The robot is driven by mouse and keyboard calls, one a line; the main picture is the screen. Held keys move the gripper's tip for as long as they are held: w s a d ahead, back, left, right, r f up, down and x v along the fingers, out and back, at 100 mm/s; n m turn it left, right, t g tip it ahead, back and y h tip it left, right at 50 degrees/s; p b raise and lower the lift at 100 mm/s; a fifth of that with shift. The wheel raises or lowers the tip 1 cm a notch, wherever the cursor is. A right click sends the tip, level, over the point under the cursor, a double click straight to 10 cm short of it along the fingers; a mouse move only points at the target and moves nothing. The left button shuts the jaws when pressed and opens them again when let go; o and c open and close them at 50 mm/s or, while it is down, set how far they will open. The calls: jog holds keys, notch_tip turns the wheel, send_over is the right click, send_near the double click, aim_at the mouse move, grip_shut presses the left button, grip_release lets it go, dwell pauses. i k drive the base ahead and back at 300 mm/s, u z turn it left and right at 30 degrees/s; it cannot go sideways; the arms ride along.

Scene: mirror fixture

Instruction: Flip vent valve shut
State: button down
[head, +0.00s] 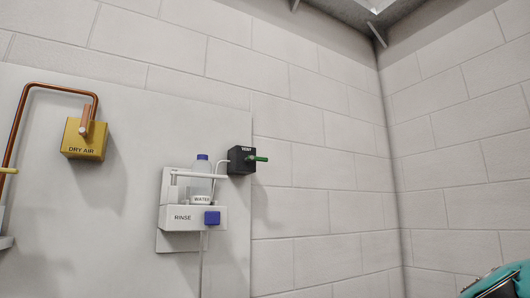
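The vent valve is a small black box (241,163) marked VENT, at the right edge of the light wall panel. Its green handle (259,158) sticks out to the right, roughly level. A thin pale tube joins the box on its left side. The fingers of my gripper are not in view. A teal and black part at the bottom right corner is cut off by the frame; it looks like part of my arm.
Left of the valve, a white RINSE unit (180,218) with a blue knob (212,218) holds a WATER bottle (201,181). Further left is a yellow DRY AIR box (84,139) with a copper pipe (60,87). The block wall (320,180) right of the valve is bare.

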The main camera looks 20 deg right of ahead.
aim_at(253, 158)
jog(key=u, duration=0.05)
jog(key=i, duration=1.15)
jog(key=z, duration=0.7)
